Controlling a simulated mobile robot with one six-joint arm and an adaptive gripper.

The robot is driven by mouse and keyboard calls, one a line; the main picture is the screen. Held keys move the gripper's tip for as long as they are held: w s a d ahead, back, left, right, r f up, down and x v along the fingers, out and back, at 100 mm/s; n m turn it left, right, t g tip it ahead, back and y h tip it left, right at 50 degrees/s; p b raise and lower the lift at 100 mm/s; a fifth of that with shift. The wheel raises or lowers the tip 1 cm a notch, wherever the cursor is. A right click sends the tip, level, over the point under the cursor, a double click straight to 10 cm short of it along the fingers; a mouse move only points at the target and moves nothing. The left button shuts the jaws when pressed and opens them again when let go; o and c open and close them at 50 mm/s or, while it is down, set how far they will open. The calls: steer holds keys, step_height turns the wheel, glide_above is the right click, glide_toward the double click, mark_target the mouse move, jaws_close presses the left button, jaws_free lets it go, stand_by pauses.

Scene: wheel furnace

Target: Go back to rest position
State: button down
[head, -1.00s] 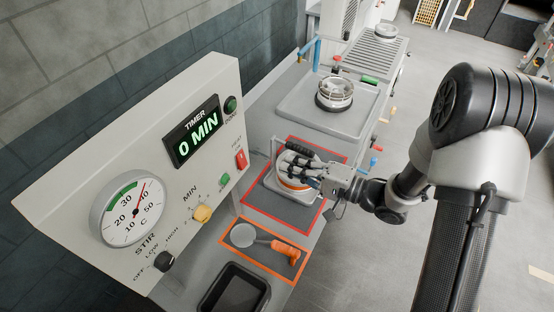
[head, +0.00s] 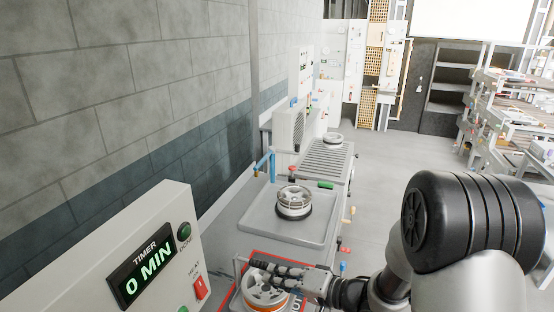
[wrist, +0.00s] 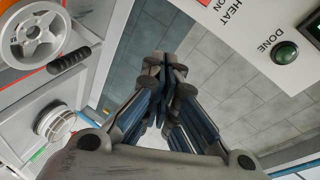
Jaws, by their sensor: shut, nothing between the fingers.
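A control panel with a timer display (head: 146,276) reading 0 MIN stands at lower left; its green DONE button (wrist: 286,52) is close in the wrist view. A grey tray (head: 322,226) holds another wheel (head: 294,200). The floor at right (head: 385,165) is clear.

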steer(key=w+d+r+n+t+h+b, duration=0.1)
steer(key=w+d+r+t+h+b, duration=0.1)
steer(key=w+d+t+h, duration=0.25)
steer(key=s+d+r+g+h+b, duration=0.1)
steer(key=s+d+r+h+b, duration=0.15)
steer(key=s+d+h, duration=0.35)
steer(key=s+d+r+g+h+b, duration=0.1)
steer(key=s+d+h+b, duration=0.2)
steer(key=d, duration=0.5)
steer(key=s+a+f+g+b, duration=0.2)
steer(key=s, duration=0.9)
steer(key=s+a+f+n+g+b, duration=0.1)
steer(key=s+a+f+g, duration=0.1)
steer(key=s, duration=0.9)
steer(key=shift+f+n+g+y+b, duration=0.4)
steer(key=shift+f+g, duration=0.25)
steer(key=shift+g, duration=0.2)
steer(key=shift+d, duration=0.1)
